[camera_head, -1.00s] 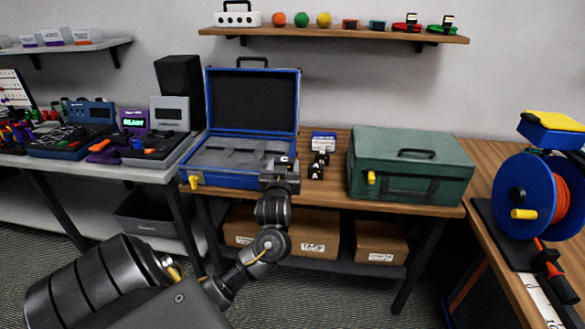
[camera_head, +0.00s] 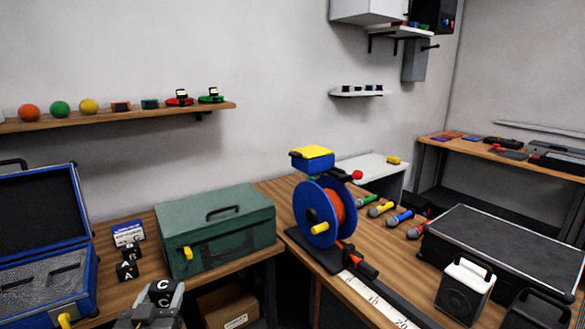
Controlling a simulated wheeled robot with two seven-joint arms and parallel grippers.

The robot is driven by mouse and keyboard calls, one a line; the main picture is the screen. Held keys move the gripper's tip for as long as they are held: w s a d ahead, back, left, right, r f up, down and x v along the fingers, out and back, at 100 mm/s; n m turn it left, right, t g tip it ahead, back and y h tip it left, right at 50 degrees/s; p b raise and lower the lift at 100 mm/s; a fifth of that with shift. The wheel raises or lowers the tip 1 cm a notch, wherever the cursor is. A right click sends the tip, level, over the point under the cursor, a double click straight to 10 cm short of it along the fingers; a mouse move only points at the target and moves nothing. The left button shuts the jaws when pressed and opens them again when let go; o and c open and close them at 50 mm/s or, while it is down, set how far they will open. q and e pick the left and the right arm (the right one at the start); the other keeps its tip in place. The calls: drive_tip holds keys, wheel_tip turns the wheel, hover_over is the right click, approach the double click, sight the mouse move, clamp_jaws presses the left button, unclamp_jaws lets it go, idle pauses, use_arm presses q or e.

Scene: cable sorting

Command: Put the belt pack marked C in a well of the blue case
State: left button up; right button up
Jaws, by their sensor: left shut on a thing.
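The belt pack marked C (camera_head: 162,287) is a small black block with white letters, low at the left of the head view. My left gripper (camera_head: 158,303) is shut on it, in front of the table's edge. Its lower part is hidden by the jaws. The open blue case (camera_head: 86,282) stands to the left, cut off by the picture's edge. Its lid is up, and its grey foam (camera_head: 45,275) has recessed wells; those in view look empty. The pack is apart from the case, to its right. My right gripper is not in view.
Black packs, one marked A (camera_head: 127,271), stand by a blue-and-white card (camera_head: 128,234) between the blue case and a closed green case (camera_head: 217,230). A blue cable reel (camera_head: 313,210) stands right of the green case. Cardboard boxes (camera_head: 228,305) sit below.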

use_arm(q)
drive_tip(key=s+d+f+m+h, duration=0.1)
drive_tip(key=s+d, duration=0.3)
drive_tip(key=d, duration=0.4)
drive_tip(key=shift+s+d+f+m+h, duration=0.2)
drive_tip(key=shift+f+m+h, duration=0.2)
drive_tip(key=shift+h, duration=0.5)
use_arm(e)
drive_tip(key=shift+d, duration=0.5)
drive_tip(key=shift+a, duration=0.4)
use_arm(q)
drive_tip(key=w+a+n+g+y, duration=0.1)
drive_tip(key=a+y, duration=0.3)
drive_tip(key=a, duration=0.6)
drive_tip(key=w+a+n+g+y, duration=0.1)
drive_tip(key=w+a+n+y, duration=0.1)
drive_tip(key=a, duration=0.8)
drive_tip(key=w+a+n+g+y, duration=0.2)
drive_tip(key=a+n+y, duration=0.3)
drive_tip(key=a, duration=0.6)
drive_tip(key=shift+w+r+y, duration=0.3)
drive_tip(key=shift+w, duration=0.05)
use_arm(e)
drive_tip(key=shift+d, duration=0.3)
use_arm(q)
drive_tip(key=shift+a, duration=0.1)
